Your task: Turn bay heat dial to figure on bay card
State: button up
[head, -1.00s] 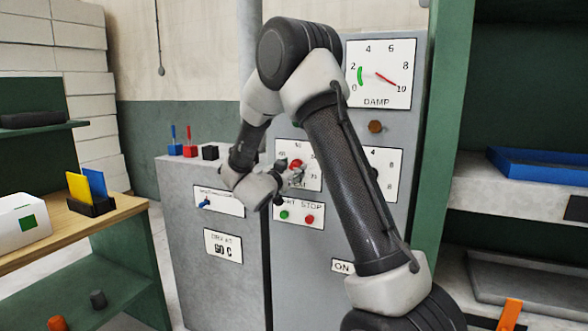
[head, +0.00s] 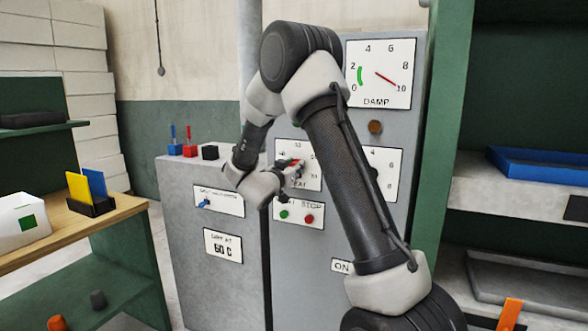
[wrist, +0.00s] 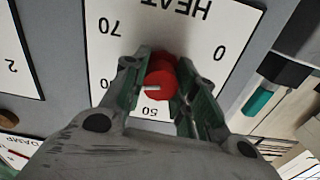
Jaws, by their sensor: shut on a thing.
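The red heat dial (wrist: 160,82) is a round knob on a white plate (wrist: 225,20) marked HEAT, upside down in the wrist view. My gripper (wrist: 164,68) is shut on the knob, one finger on each side. The knob's white mark points left in that view, towards a partly hidden figure between 50 and 70. In the head view my gripper (head: 296,168) is at the heat plate (head: 312,182) on the grey panel, largely covering the dial. The bay card (head: 223,246) on the lower cabinet reads 60 C.
Above the heat plate is the DAMP gauge (head: 378,74), with a brown knob (head: 375,127) under it. Green and red START/STOP buttons (head: 297,216) sit just below my gripper. A blue switch (head: 205,204) is to the left. My arm hides part of another gauge (head: 384,172).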

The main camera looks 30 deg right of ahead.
jog(key=n, duration=0.3)
